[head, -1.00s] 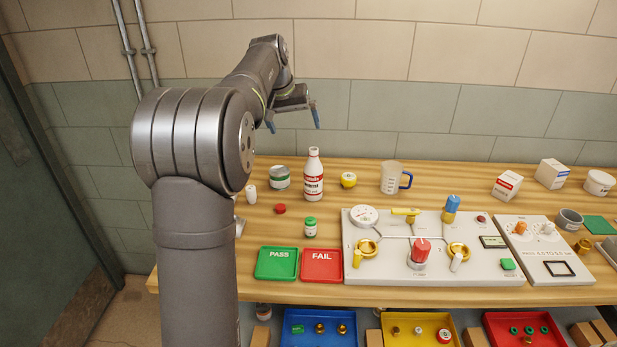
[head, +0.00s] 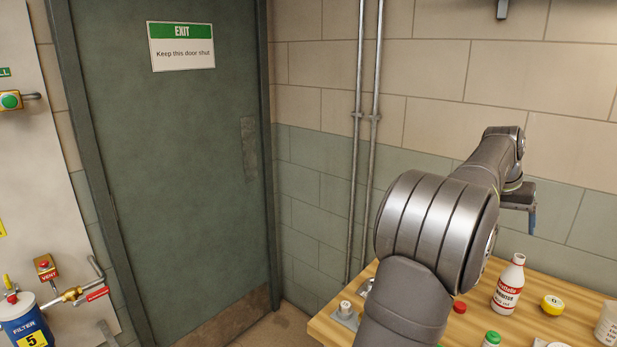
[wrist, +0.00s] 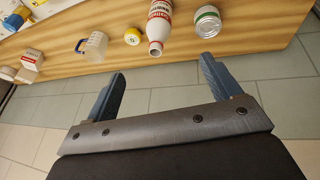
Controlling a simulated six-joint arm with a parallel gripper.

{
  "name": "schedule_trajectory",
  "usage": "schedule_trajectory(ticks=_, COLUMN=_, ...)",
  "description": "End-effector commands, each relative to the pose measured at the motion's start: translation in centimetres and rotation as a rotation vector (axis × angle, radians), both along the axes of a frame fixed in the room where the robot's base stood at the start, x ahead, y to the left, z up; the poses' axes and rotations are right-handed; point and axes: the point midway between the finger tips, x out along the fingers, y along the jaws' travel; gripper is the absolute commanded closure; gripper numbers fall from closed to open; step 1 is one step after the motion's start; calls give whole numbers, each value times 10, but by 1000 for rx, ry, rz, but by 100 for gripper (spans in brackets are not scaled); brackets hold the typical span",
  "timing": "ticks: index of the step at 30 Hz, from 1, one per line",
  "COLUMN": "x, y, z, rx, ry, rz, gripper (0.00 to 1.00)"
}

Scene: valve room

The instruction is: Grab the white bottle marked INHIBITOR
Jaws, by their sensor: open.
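The white bottle with a red label (head: 508,287) stands upright on the wooden bench (head: 560,284), right of my arm in the head view. Its label lettering is too small to read surely. In the wrist view the bottle (wrist: 159,24) shows with its neck pointing toward my gripper. My gripper (wrist: 164,80) is open and empty, its two blue fingers apart. The bottle lies ahead, roughly between the finger lines, and is not touched. In the head view one blue finger of my gripper (head: 532,220) shows above and behind the bottle.
A green-capped container (head: 491,339) stands nearer. A closed door (head: 170,170) and a filter unit (head: 25,325) are to the left.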

Motion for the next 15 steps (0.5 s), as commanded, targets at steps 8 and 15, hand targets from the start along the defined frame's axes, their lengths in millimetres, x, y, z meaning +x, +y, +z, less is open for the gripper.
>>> schedule_trajectory(ticks=8, x=0, y=0, z=-1, rx=-1, ry=3, rz=3, gripper=19)
schedule_trajectory(ticks=15, x=-7, y=1, z=-39, rx=-114, ry=258, rz=238, gripper=19)
